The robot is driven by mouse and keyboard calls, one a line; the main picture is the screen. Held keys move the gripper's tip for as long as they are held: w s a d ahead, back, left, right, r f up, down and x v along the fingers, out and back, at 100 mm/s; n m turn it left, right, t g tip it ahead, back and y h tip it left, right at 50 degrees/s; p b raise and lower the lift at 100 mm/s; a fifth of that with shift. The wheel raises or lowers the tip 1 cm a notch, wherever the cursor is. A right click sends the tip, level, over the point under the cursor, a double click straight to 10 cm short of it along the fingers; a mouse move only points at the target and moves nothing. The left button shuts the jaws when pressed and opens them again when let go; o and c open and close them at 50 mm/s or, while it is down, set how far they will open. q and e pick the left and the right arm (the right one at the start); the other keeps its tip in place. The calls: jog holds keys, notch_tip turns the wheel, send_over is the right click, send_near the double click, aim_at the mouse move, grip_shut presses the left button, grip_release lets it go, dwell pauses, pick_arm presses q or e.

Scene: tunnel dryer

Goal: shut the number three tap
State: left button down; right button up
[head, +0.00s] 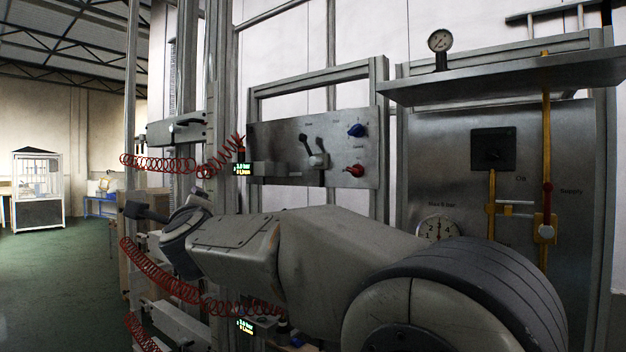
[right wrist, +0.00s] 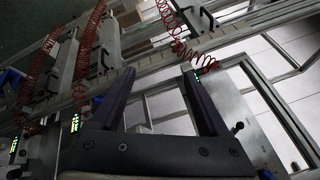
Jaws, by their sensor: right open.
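No tap with a readable number three shows, so I cannot tell which one it is. The steel panel (head: 270,140) in the head view bears a blue knob (head: 356,130), a red knob (head: 354,170) and a dark lever (head: 306,144). My right arm crosses the head view from lower right and hides part of the frame behind it. My right gripper (head: 150,212) is at its left end, mostly hidden there. In the right wrist view my right gripper (right wrist: 160,92) is open, its two dark fingers wide apart with nothing held between them. My left gripper is not in view.
Red coiled hoses (head: 160,163) hang beside the metal uprights at left. Small lit displays (head: 243,169) sit on the frame. A right-hand panel (head: 470,190) carries yellow pipes (head: 546,150) and a dial (head: 438,229) under a shelf (head: 500,82). Green floor lies open at far left.

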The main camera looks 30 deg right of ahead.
jog(key=d+r+m+h, duration=0.6)
jog(key=d+m+h, duration=0.1)
jog(key=d+m, duration=0.25)
jog(key=m+g+h, duration=0.8)
jog(key=m+g, duration=0.4)
jog(key=m, duration=0.7)
send_near(352, 170)
jog(key=p+x, duration=0.5)
jog(key=x, duration=0.3)
jog(key=shift+d+r, duration=0.2)
jog(key=shift+w+d+f+p, duration=0.15)
jog(key=shift+w+d+p, duration=0.15)
jog(key=shift+d, duration=0.2)
